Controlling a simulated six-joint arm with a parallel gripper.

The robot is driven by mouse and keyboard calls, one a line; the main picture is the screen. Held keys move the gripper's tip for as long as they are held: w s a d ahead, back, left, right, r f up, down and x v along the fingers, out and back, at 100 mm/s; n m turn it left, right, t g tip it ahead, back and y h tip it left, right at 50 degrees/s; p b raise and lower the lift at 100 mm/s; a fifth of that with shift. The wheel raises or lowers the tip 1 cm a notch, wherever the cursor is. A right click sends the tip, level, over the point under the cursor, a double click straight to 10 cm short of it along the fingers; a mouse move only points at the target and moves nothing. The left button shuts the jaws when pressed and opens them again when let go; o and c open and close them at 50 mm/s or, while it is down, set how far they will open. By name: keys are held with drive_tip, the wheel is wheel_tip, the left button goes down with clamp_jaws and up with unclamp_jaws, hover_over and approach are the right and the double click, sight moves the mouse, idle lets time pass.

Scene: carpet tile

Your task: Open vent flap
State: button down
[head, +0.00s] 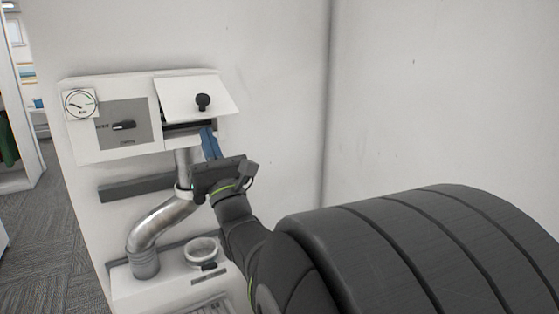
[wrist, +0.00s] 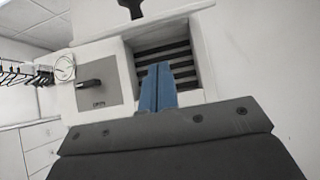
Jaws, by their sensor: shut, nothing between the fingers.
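The vent flap (head: 190,97) is a white panel with a black knob (head: 203,102), on the right part of a white wall box (head: 85,135). It is tilted up and outward, hinged along its top edge. Under it a dark slatted opening shows, clearer in the wrist view (wrist: 150,52). My gripper (head: 207,130) has blue fingers, shut and empty, just below the raised flap at the opening. In the wrist view the closed fingertips (wrist: 160,66) appear in front of the slats. The black knob shows at the top of the wrist view (wrist: 133,6). I cannot tell whether the fingers touch the flap.
Left of the flap, the box has a grey panel (head: 108,108) with a black handle (head: 124,125) and a round gauge (head: 79,103). Below are a silver pipe (head: 160,220) and a white ledge (head: 125,285) with a round fitting (head: 201,250). The wall to the right is bare.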

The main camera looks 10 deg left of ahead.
sight(209, 102)
drive_tip(key=shift+s+d+r, duration=0.25)
drive_tip(key=shift+r, duration=0.25)
drive_tip(key=shift+s+d+r, duration=0.2)
drive_tip(key=shift+r, duration=0.25)
drive_tip(key=shift+s+d+r, duration=0.25)
drive_tip(key=shift+r, duration=0.25)
drive_tip(key=shift+s+d+r+g+h, duration=0.15)
drive_tip(key=shift+s+r+g+h, duration=0.05)
drive_tip(key=shift+r+g+h, duration=0.2)
drive_tip(key=shift+s+d+r+g+h, duration=0.2)
drive_tip(key=shift+r+g+h, duration=0.15)
drive_tip(key=shift+r+g, duration=0.2)
drive_tip(key=shift+s+d+r+g+h, duration=0.15)
drive_tip(key=shift+s+r+g+h, duration=0.05)
drive_tip(key=shift+r+g+h, duration=0.2)
drive_tip(key=shift+s+d+r+h, duration=0.15)
drive_tip(key=shift+d+r+h, duration=0.05)
drive_tip(key=shift+r, duration=0.35)
drive_tip(key=shift+s+d+r+h, duration=0.1)
drive_tip(key=shift+d+r+h, duration=0.05)
drive_tip(key=shift+r, duration=0.4)
